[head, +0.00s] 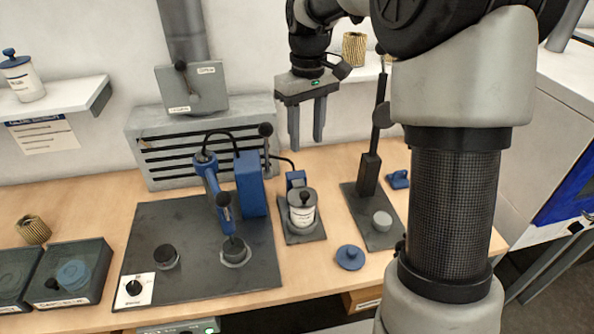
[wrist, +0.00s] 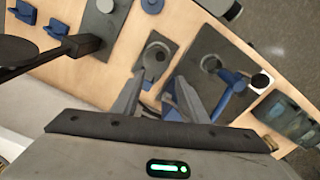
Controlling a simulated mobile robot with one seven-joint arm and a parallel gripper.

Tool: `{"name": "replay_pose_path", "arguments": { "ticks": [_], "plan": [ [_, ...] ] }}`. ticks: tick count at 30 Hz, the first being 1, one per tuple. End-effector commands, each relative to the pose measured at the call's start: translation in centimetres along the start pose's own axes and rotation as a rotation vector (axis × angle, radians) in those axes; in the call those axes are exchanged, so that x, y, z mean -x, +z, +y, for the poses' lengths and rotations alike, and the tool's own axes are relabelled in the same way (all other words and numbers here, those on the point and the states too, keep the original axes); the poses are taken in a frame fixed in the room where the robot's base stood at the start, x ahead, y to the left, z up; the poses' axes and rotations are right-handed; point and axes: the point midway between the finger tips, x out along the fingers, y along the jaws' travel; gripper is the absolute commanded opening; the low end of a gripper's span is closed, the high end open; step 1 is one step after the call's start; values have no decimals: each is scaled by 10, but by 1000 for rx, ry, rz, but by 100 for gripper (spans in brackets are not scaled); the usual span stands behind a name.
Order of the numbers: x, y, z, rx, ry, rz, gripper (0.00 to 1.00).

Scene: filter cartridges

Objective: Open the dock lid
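My gripper (head: 306,145) is open and empty, pointing down above the back of the bench, with both fingers apart. Its fingers also show in the wrist view (wrist: 158,102). No part is plainly labelled as the dock. A small dark stand (head: 304,236) with a blue block at its back holds a labelled jar (head: 302,213) with a dark knobbed top; it sits below and in front of my gripper. A larger dark plate (head: 190,281) carries a blue lever arm (head: 217,190) and two round dark-capped fittings. I cannot tell which cover is the dock lid.
A loose blue lid (head: 350,257) lies on the bench right of the stand. A dark post (head: 370,170) rises from another plate. Clear-topped dark boxes (head: 68,272) stand at left. A grey slatted housing (head: 170,150) is behind. Bare wood lies around the blue lid.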

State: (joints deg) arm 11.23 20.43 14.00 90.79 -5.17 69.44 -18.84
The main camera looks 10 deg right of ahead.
Motion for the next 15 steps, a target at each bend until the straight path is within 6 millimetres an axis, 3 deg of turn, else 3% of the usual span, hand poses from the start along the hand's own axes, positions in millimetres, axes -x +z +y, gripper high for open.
{"name": "replay_pose_path", "arguments": {
  "ticks": [5,15],
  "plan": [
    [-28,1,-1,0,-2,-4,40],
    [-102,1,-1,0,-2,-5,40]
  ]
}}
